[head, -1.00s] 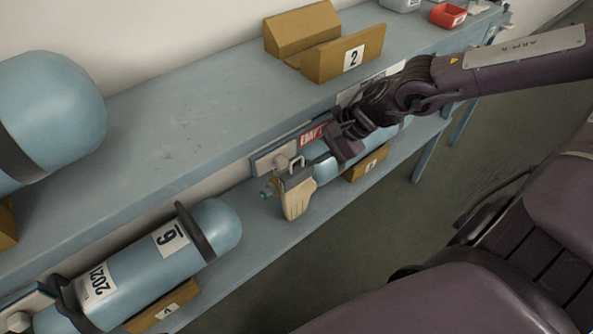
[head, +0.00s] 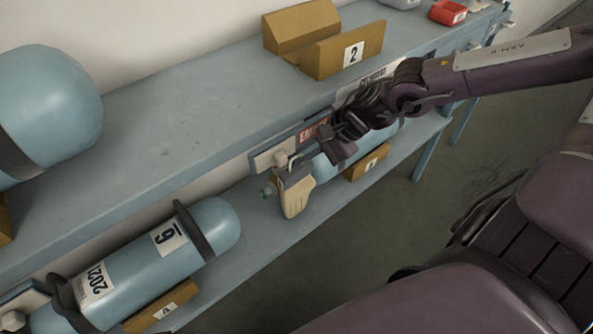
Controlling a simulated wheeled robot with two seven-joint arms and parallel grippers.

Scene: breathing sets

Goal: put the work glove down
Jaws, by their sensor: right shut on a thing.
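The work glove (head: 294,197), beige with a dark grey upper part, hangs in front of the lower shelf of the bench. My right gripper (head: 312,157) is shut on its upper end, with my arm coming in from the right. The glove's lower end points down over the lower shelf (head: 262,232); I cannot tell whether it touches the shelf. My left gripper is not in view.
A blue cylinder marked 9 (head: 205,232) lies on the lower shelf at left, and another (head: 327,167) lies behind my gripper. An empty wooden cradle marked 2 (head: 340,52) stands on the upper shelf (head: 170,125).

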